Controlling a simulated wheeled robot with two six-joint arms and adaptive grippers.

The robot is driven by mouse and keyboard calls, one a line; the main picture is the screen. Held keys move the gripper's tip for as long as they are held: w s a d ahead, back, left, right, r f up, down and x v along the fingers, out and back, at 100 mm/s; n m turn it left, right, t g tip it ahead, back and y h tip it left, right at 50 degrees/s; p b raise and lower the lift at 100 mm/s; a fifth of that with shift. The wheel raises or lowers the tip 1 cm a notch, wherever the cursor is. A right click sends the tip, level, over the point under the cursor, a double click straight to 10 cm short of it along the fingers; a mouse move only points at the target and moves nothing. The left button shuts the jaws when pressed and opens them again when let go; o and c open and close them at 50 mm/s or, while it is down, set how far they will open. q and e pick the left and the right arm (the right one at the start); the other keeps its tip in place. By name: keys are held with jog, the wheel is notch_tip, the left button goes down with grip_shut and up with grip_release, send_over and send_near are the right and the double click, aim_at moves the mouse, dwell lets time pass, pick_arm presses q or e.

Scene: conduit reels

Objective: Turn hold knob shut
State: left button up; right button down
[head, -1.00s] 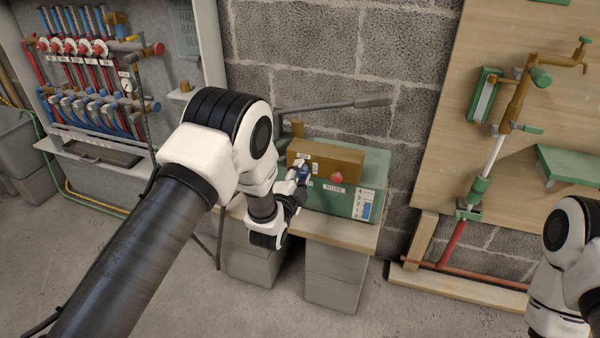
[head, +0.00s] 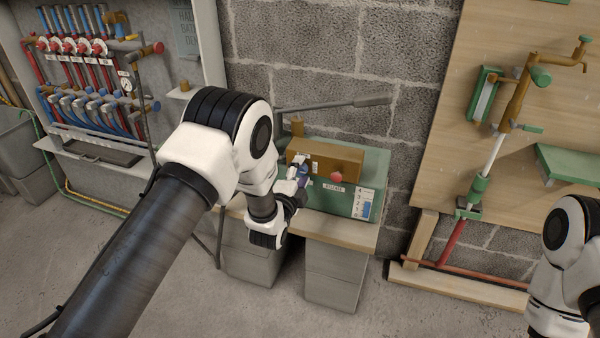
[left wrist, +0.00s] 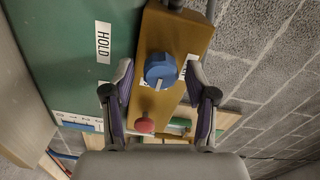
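The blue hold knob (left wrist: 160,69) sits on a brass-coloured block (left wrist: 181,36), with a white mark on its lower part in the left wrist view. A HOLD label (left wrist: 103,42) is beside it on the green box. My left gripper (left wrist: 160,74) is open, with its fingers on either side of the knob and visible gaps to it. In the head view my left gripper (head: 300,174) is at the block's left front and largely hides the knob. My right gripper is out of view.
A red knob (head: 336,178) is on the same block near a RELEASE label (head: 334,188). The green box (head: 340,203) stands on a wooden bench (head: 345,236) against the block wall. A long grey lever (head: 340,105) extends above it.

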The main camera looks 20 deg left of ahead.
pick_arm(q)
jog(key=s, duration=1.2)
jog(key=shift+a, duration=0.2)
